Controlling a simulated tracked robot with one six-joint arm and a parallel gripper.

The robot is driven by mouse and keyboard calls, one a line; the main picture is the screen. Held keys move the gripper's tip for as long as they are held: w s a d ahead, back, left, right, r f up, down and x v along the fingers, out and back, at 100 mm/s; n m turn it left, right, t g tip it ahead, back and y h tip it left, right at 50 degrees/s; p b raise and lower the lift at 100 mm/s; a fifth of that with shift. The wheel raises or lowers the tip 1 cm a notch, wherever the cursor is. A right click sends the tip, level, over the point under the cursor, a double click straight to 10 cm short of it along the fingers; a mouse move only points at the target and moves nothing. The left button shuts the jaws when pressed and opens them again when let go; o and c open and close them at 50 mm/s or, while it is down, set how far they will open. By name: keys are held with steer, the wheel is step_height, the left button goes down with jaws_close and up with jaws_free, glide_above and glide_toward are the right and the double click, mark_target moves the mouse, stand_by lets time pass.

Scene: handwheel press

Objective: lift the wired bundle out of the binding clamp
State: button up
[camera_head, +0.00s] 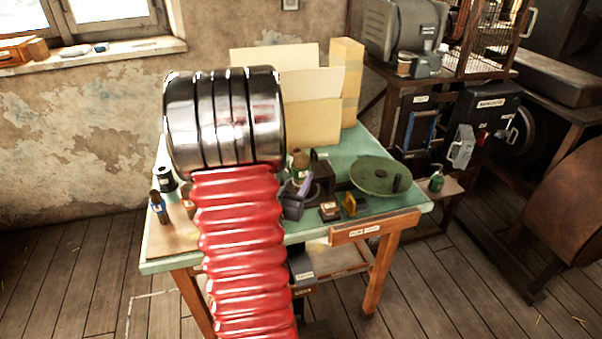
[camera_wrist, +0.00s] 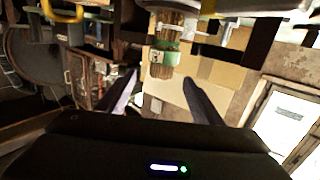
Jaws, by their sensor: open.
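The wired bundle (camera_wrist: 172,25) is a brown stick-like bundle with a green band near its end. It stands in the middle of the wrist view, which is upside down. A pale wire or fitting crosses it, and its base end runs into a grey round part (camera_wrist: 215,5) at the top edge, probably the binding clamp. My gripper (camera_wrist: 160,76) is open, with one dark finger on each side of the bundle's free end. I see no contact. In the head view, part of the bundle (camera_head: 299,159) shows beside my red and chrome arm, which hides much there.
The green-topped table (camera_head: 330,230) carries a round green plate (camera_head: 380,177), small blocks and dark pots at the left. Cardboard sheets (camera_head: 305,100) stand behind. Black cases (camera_head: 480,120) and a cage-like rack stand right of the table. The floor at front right is largely open.

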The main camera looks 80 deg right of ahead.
mark_target(304, 154)
steer(key=d, duration=0.7)
steer(key=shift+s+d+f, duration=0.15)
steer(key=shift+s+d, duration=0.05)
steer(key=shift+d, duration=0.1)
steer(key=shift+s+d, duration=0.1)
steer(key=shift+d, duration=2.5)
steer(key=shift+c, duration=0.3)
steer(key=c, duration=1.1)
steer(key=shift+a, duration=0.1)
steer(key=shift+c, duration=0.2)
steer(key=shift+a+r, duration=0.35)
steer(key=shift+r, duration=0.1)
steer(key=a+r, duration=0.7)
steer(key=a, duration=0.6)
steer(key=shift+w, duration=0.4)
